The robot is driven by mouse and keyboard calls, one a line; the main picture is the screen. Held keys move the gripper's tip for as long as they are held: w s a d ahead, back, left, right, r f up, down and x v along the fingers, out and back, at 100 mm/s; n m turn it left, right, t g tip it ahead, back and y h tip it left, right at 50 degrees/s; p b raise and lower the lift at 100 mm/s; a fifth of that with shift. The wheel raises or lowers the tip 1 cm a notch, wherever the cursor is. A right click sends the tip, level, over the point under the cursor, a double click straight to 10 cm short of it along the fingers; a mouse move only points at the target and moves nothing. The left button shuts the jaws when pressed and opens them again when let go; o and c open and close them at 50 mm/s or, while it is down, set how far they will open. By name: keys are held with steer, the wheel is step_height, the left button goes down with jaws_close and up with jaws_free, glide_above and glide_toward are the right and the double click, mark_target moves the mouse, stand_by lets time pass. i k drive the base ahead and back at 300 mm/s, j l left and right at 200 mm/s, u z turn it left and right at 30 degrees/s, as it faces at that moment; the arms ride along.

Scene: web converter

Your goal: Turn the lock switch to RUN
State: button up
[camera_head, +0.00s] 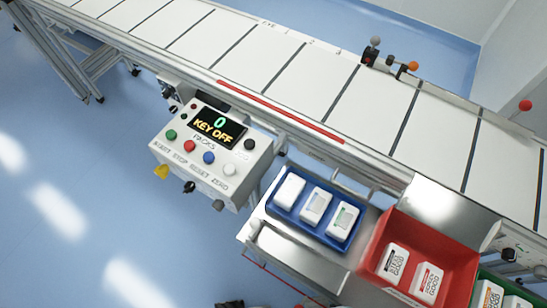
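A white control box (212,153) hangs on the near side of the conveyor, left of the middle. Its display (216,128) reads 0 and KEY OFF. Its face has green, red, blue, white and black buttons. A black knob (190,187) and a yellow part (161,171) stick out of its lower front. Another dark knob (508,254) sits on a white box at the right edge. No RUN marking is legible, so I cannot tell which knob is the lock switch. Dark shapes at the bottom edge may be my gripper (240,304); its fingers cannot be made out.
The conveyor (270,68) runs across the back. A blue tray (273,208) with white packs, a red bin (456,262) and a green bin (476,301) stand on a metal table (292,236) at the right. Blue floor (60,150) is free in front of the control box.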

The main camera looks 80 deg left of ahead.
mark_target(162, 170)
steer(key=i+u, duration=0.1)
steer(key=u, duration=1.35)
steer(key=k+j+u, duration=0.1)
steer(key=u, duration=1.8)
